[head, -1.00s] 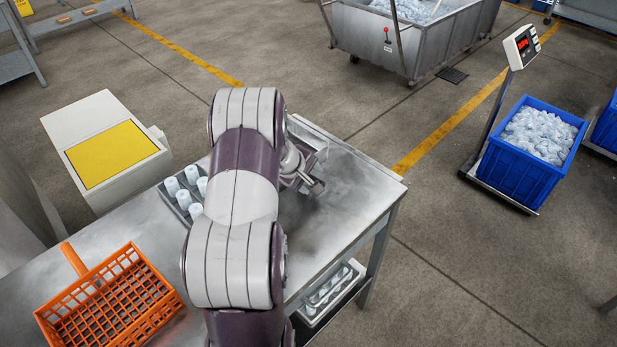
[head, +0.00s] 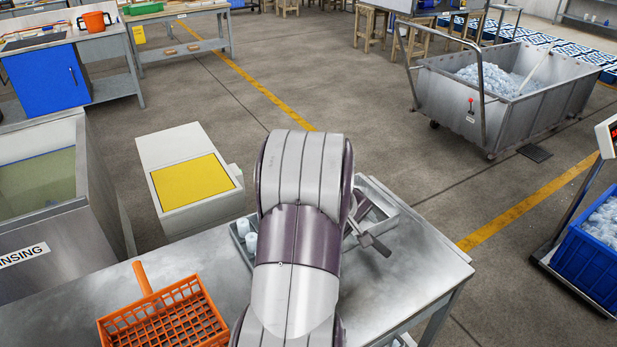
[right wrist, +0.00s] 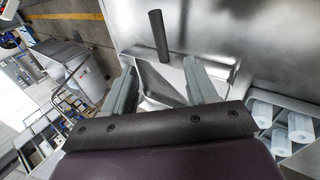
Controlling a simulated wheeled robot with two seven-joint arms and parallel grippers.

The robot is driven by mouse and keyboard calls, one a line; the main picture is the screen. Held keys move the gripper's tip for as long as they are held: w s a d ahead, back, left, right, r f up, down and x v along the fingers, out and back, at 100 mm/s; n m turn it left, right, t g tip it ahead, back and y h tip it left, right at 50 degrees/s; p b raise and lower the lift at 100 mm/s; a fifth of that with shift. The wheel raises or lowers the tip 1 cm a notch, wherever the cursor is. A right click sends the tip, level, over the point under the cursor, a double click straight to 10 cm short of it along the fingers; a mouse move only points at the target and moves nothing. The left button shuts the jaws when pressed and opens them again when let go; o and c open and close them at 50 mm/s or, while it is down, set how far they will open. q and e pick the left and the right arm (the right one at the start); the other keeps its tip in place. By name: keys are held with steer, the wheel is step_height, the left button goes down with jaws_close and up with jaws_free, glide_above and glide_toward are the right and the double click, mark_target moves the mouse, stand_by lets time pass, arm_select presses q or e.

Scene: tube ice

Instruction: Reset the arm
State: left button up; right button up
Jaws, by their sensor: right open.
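My right arm (head: 300,235) rises from the bottom middle of the head view and bends down over the metal table (head: 425,270). A dark rod (right wrist: 158,36) shows beyond the fingertips, over the metal surface. My left gripper is not in view.
An orange basket (head: 165,322) lies at the table's left. White cylinders (head: 251,243) stand in a grey rack, partly behind my arm; several show in the right wrist view (right wrist: 300,127). A yellow-topped bin (head: 190,182) stands behind the table. The table's right part is clear.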

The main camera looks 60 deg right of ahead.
steer(key=w+a+r+t+y+p, duration=0.1)
steer(key=w+a+t+y+p, duration=0.1)
steer(key=w+a, duration=0.55)
steer(key=w+a+t+y+p, duration=0.15)
steer(key=w+a, duration=0.25)
steer(key=a, duration=0.7)
steer(key=w+a+r+n+y+p, duration=0.1)
steer(key=w+a+r+n+p, duration=0.1)
steer(key=a, duration=0.9)
steer(key=w+a+r+n+y+p, duration=0.1)
steer(key=w+a+r+n+p, duration=0.2)
steer(key=a, duration=0.9)
steer(key=shift+a+r+t+y+p, duration=0.2)
steer(key=shift+r+t+y+p, duration=0.15)
steer(key=shift+r, duration=0.2)
